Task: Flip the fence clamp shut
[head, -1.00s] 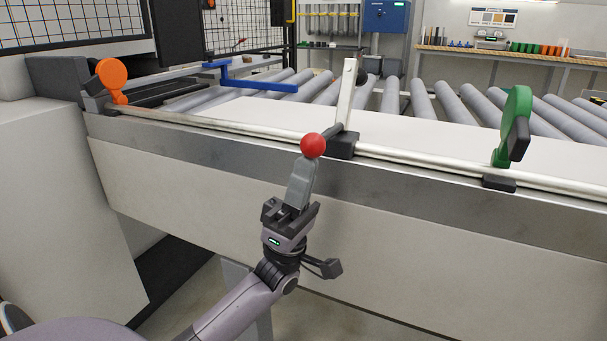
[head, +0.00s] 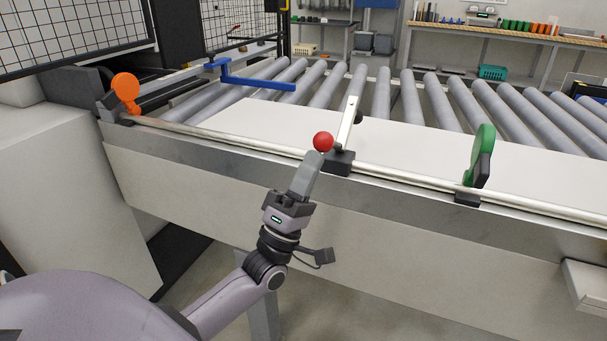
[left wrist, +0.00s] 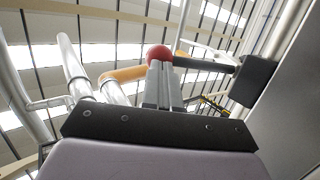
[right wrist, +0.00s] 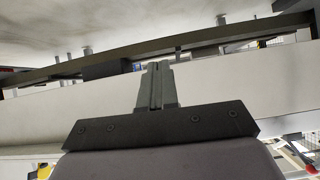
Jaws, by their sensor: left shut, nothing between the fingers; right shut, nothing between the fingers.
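The fence clamp has a black base (head: 340,162) on the long rail, a silver bar (head: 348,122) leaning up from it, and a red ball knob (head: 322,141) on the near side. My left gripper (head: 313,158) is shut and empty, with its fingertips just below the red ball, at or very near it. In the left wrist view the ball (left wrist: 159,54) sits right at the fingertips; I cannot tell whether they touch. My right gripper (right wrist: 157,72) is shut and empty, seen only in the right wrist view, facing a pale panel.
An orange paddle (head: 125,90) stands at the rail's left end, and a green paddle (head: 482,152) stands to the right. A white board (head: 250,117) lies behind the rail on grey rollers (head: 410,98). A blue bracket (head: 250,82) sits at the back left.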

